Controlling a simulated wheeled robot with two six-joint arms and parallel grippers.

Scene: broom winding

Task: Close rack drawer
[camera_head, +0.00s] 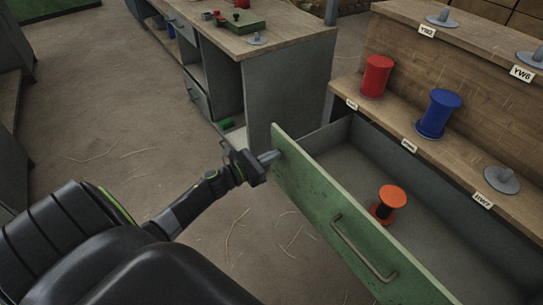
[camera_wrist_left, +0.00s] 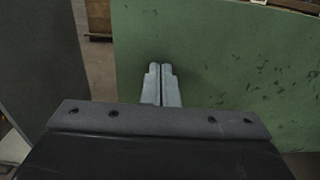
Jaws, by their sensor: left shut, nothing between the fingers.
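The rack drawer (camera_head: 318,222) has a green front with a metal bar handle (camera_head: 362,247), and it stands pulled out from the wooden rack in the head view. An orange spool (camera_head: 391,200) stands inside it on the grey drawer floor. My left gripper (camera_head: 270,157) is shut and empty, with its fingertips at the far left end of the green front. In the left wrist view the closed fingers (camera_wrist_left: 162,84) point at the green drawer front (camera_wrist_left: 225,55); I cannot tell for sure whether they touch it. My right gripper is out of view.
A red spool (camera_head: 376,76) and a blue spool (camera_head: 438,113) stand on the rack's lower shelf, beside an empty grey peg (camera_head: 502,180). A grey workbench (camera_head: 290,90) with a wooden top stands behind the drawer. The floor left of the drawer is mostly clear.

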